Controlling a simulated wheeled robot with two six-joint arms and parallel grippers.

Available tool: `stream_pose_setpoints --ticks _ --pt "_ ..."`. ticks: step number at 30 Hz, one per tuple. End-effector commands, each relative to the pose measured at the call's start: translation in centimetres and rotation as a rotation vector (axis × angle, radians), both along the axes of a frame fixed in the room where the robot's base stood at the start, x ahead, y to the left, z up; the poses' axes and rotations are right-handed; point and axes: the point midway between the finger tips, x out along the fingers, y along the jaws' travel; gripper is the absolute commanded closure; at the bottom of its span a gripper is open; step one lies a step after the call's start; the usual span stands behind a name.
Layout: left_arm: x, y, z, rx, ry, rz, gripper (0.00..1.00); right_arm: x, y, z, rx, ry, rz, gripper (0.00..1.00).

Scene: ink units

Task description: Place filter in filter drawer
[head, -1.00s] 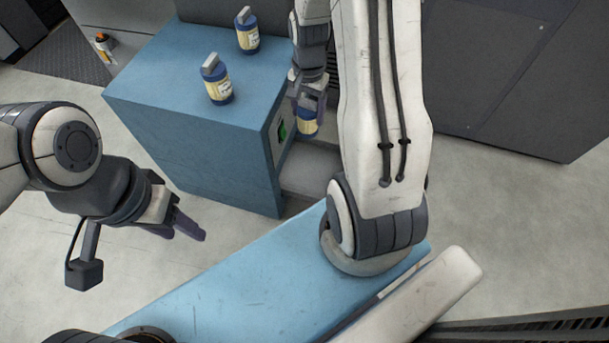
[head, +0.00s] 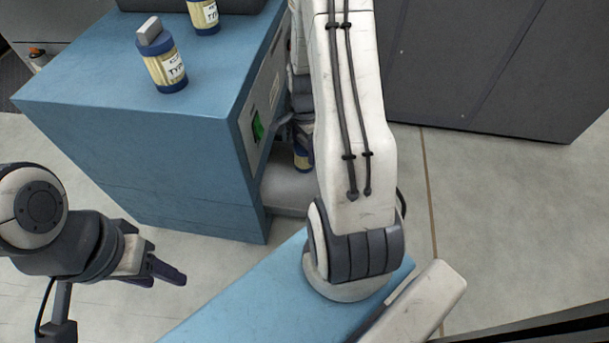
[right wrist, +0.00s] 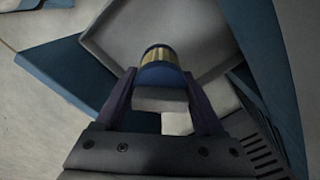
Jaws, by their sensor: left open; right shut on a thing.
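My right gripper (head: 297,130) is shut on a filter (head: 303,158), a small canister with blue ends and a cream label. My arm hides part of both in the head view. In the right wrist view the filter (right wrist: 160,72) sits between both fingers, its grey handle towards me, in front of a light grey tray-like drawer (right wrist: 150,25). The open drawer (head: 287,190) juts from the blue cabinet's side, below a green light. I cannot tell whether the filter touches it. My left gripper (head: 165,272) is open and empty, over the floor at lower left.
Two more filters stand on the blue cabinet top (head: 85,75): one near (head: 162,58) and one further back (head: 204,15). A dark grey cabinet (head: 490,70) stands at the back right. The floor at right (head: 510,200) is clear.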

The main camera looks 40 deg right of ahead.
Motion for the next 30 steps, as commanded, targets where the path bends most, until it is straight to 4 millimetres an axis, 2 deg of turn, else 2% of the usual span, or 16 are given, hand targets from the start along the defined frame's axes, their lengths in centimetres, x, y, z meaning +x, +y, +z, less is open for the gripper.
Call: stream_pose_setpoints --ticks 1,3,11,18,29,30 --pt "0.0 0.0 -1.6 0.000 0.000 0.000 0.50 0.0 0.0 -2.1 0.001 0.001 0.000 0.91" --pt "0.0 0.0 -2.4 0.000 0.000 0.000 0.50 0.0 0.0 -3.3 0.000 0.001 0.000 0.91" --pt "0.0 0.0 -3.5 0.000 0.000 0.000 0.50 -0.1 -0.2 -5.1 0.000 0.000 -0.002 0.91" --pt "0.0 0.0 -5.9 0.000 0.000 0.000 0.50 -0.1 -0.2 -8.4 0.000 0.000 -0.003 0.91" --pt "0.0 0.0 -5.7 0.000 0.000 0.000 0.50 -0.1 -0.2 -8.5 0.000 0.000 -0.003 0.91" --pt "0.0 0.0 -5.7 0.000 0.000 0.000 0.50 -0.1 -0.2 -8.6 0.000 0.000 -0.003 0.26"
